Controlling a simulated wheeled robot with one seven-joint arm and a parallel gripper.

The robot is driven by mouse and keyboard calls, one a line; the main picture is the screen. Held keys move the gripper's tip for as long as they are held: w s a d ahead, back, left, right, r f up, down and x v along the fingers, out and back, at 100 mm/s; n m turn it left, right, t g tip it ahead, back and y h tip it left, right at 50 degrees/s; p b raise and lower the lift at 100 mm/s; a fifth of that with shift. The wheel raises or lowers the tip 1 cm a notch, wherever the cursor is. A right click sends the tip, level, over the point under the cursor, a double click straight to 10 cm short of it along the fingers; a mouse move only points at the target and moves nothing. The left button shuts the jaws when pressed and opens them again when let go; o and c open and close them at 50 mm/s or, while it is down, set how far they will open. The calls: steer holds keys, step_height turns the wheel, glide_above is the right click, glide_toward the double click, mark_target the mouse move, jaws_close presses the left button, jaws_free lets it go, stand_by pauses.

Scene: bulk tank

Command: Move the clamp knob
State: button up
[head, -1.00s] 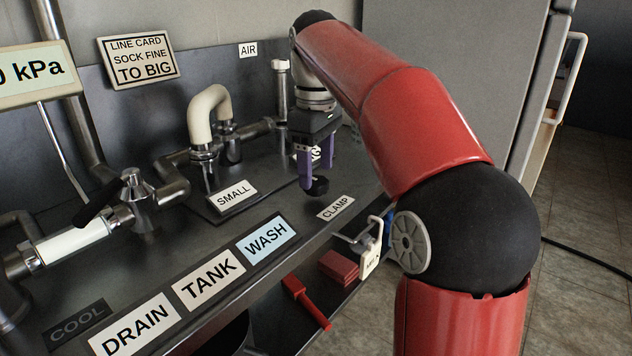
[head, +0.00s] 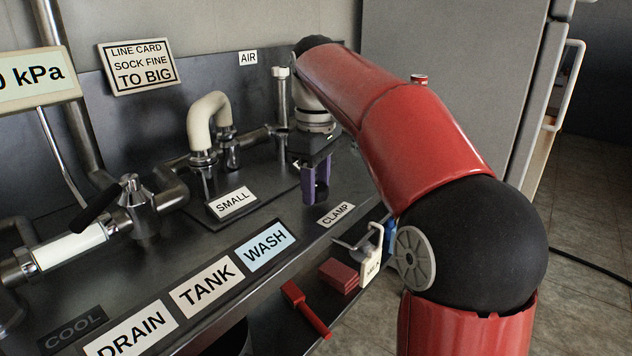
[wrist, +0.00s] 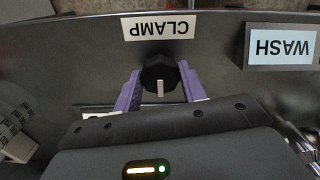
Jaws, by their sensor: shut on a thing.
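The clamp knob (wrist: 158,70) is black and round with a white pointer line. It shows in the wrist view just below the CLAMP label (wrist: 159,26). My gripper (wrist: 159,84) has purple fingers, one on each side of the knob, and is shut on it. The pointer line runs toward the gripper's palm. In the head view, my gripper (head: 315,188) points down at the bench behind the CLAMP label (head: 335,214). There the fingers mostly hide the knob.
A WASH label (head: 266,244) is nearby on the bench front. Left of the gripper is a SMALL label (head: 233,202) below a cream bent pipe (head: 207,112). A red-handled tool (head: 305,309) and red blocks (head: 339,275) lie on the lower shelf.

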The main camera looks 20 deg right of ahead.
steer(key=m+p, duration=0.2)
steer(key=m, duration=0.1)
steer(key=shift+r+p, duration=0.2)
steer(key=shift+p, duration=0.15)
steer(key=m+p, duration=0.1)
steer(key=m, duration=0.1)
steer(key=shift+m, duration=0.3)
steer(key=m, duration=0.4)
steer(key=shift+f+p, duration=0.2)
steer(key=shift+p, duration=0.15)
steer(key=shift+m, duration=2.5)
steer(key=o, duration=1)
